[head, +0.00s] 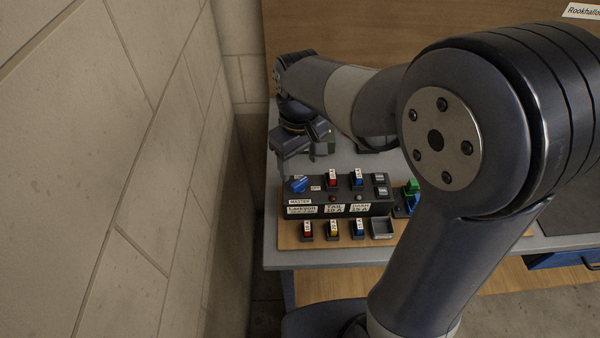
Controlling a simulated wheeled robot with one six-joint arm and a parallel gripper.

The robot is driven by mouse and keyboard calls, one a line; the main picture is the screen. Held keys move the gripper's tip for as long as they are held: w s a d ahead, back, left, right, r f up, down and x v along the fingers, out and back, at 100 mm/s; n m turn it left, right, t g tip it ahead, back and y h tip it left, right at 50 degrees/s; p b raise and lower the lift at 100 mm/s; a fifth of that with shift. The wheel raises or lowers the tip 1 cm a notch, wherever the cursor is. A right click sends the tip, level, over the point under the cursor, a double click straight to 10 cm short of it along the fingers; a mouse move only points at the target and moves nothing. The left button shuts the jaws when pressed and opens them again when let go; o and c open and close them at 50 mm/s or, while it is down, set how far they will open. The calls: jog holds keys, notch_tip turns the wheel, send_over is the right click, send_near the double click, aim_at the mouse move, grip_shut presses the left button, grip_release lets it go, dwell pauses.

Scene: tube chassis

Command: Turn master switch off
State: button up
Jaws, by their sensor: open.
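The master switch is a blue rotary knob (298,184) at the left end of a dark control panel (378,208), above a white label reading MASTER (299,201). A small OFF-like label (316,188) sits to the knob's right; its text is too small to be sure. The knob's pointer direction is hard to make out. My gripper (291,153) is open and points down above and just behind the knob, apart from it as far as I can tell. My arm covers the right part of the panel area.
Red and blue modules (357,179) stand in the panel's top. Several small coloured blocks (333,231) and a grey tray (382,228) line the wooden board in front. Green and blue parts (411,188) lie to the right. A block wall (150,150) rises close on the left.

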aim_at(300, 181)
notch_tip(300, 181, down, 6)
jog(key=shift+c, duration=0.3)
jog(key=c, duration=0.9)
